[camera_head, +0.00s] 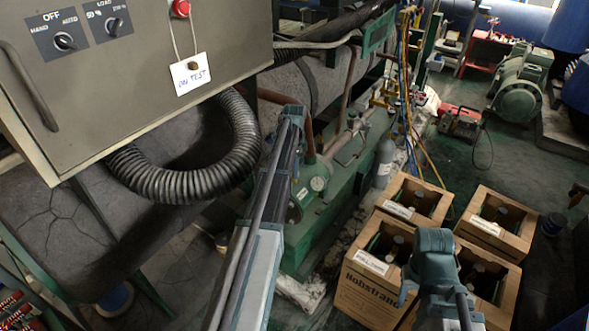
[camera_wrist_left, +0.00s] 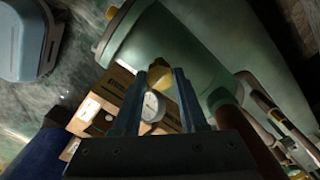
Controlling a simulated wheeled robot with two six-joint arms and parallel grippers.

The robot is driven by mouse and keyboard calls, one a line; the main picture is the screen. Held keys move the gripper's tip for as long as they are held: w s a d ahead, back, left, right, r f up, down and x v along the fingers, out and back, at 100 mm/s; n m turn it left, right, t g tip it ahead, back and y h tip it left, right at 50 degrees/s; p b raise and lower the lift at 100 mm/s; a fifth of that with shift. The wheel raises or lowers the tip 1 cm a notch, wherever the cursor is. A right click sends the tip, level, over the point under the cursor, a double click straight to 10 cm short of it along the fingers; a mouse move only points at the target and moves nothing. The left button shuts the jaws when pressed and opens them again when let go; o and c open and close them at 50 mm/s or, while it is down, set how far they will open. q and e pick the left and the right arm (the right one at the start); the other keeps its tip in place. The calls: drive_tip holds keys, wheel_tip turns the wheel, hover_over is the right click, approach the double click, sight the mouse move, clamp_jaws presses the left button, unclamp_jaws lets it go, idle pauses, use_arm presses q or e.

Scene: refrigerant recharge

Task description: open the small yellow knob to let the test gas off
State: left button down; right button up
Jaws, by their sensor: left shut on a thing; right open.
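In the left wrist view the small yellow knob (camera_wrist_left: 160,77) sits between the two fingertips of my left gripper (camera_wrist_left: 160,73), beside a green cylindrical body (camera_wrist_left: 180,45). The gripper is shut on the knob. A round pale dial (camera_wrist_left: 153,106) shows between the fingers, just below the knob. The arm hides the knob and the left fingertips there. My right arm shows at the lower right of the head view, but its gripper fingers are not visible.
A grey control cabinet (camera_head: 150,85) with a hanging tag (camera_head: 191,74) and a ribbed black hose (camera_head: 190,183) stand at the left. Several cardboard boxes with bottles (camera_head: 372,296) stand at lower right. A grey cylinder (camera_head: 384,165) stands behind them.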

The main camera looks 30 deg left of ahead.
use_arm(q)
drive_tip(key=n, duration=0.3)
drive_tip(key=shift+n, duration=0.4)
drive_tip(key=n, duration=0.3)
drive_tip(key=shift+n, duration=0.3)
drive_tip(key=n, duration=0.4)
drive_tip(key=shift+n, duration=1.9)
drive_tip(key=shift+c, duration=2.2)
unclamp_jaws()
